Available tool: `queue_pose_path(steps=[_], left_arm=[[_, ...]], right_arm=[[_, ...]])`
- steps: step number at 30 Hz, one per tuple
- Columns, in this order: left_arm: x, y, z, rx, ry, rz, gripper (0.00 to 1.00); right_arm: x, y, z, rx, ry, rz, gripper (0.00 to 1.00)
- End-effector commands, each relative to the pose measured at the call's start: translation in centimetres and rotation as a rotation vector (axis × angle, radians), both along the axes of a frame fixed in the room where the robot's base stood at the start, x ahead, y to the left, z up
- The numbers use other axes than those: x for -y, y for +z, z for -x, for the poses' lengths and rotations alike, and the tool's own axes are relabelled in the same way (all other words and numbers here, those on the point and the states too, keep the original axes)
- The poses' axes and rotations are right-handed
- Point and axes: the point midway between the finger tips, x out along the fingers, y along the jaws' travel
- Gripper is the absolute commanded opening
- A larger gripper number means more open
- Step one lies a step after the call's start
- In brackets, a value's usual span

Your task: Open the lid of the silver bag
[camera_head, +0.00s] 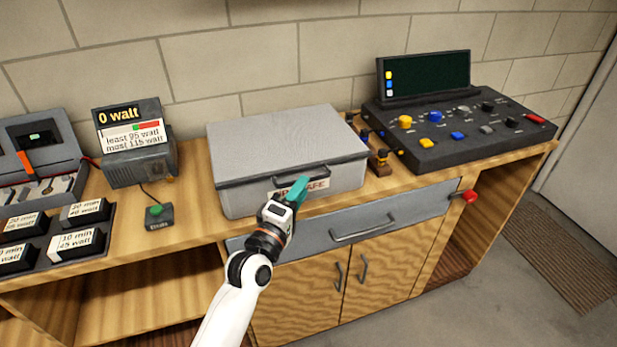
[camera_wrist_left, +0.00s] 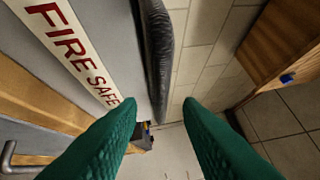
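The silver bag shows as a closed grey box (camera_head: 282,132) on the wooden counter, with its lid down. A dark handle (camera_head: 285,176) runs along the lid's front edge. A white "FIRE SAFE" label sits on the front face; it also shows in the left wrist view (camera_wrist_left: 68,50). My left gripper (camera_head: 293,190), with green fingers, is at the box front by the label, just below the handle. In the left wrist view the fingers (camera_wrist_left: 158,110) are apart with nothing held. The handle (camera_wrist_left: 158,50) lies ahead, roughly in line with the gap. My right gripper is not in view.
A control panel with a screen (camera_head: 450,125) stands right of the box, with small brass parts (camera_head: 379,162) between. A watt display (camera_head: 135,140) and a green button (camera_head: 158,213) are at left. A drawer (camera_head: 345,222) is below the box.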

Motion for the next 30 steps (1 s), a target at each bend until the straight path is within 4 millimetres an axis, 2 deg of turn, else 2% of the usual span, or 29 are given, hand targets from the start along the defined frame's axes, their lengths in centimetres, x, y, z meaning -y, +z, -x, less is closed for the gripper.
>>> queue_pose_path(steps=[3,7,18,19,24,25,30], left_arm=[[0.9,0.4,-1.8,0.001,0.000,0.000,0.33],[1.5,0.5,-2.9,0.000,0.000,-0.001,0.33],[1.8,0.5,-3.4,0.000,0.000,-0.001,0.33],[1.8,0.5,-3.4,0.000,0.000,-0.001,0.31],[1.8,0.5,-3.4,0.000,0.000,-0.001,0.03],[1.8,0.5,-3.4,0.000,0.000,-0.001,0.00],[1.8,0.5,-3.4,0.000,0.000,-0.001,0.00]], right_arm=[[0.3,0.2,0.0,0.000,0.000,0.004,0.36],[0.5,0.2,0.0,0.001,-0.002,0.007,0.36],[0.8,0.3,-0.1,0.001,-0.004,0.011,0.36],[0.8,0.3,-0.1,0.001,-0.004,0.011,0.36],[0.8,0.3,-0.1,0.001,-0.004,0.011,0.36],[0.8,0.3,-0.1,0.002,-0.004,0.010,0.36],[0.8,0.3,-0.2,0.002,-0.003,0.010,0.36]])
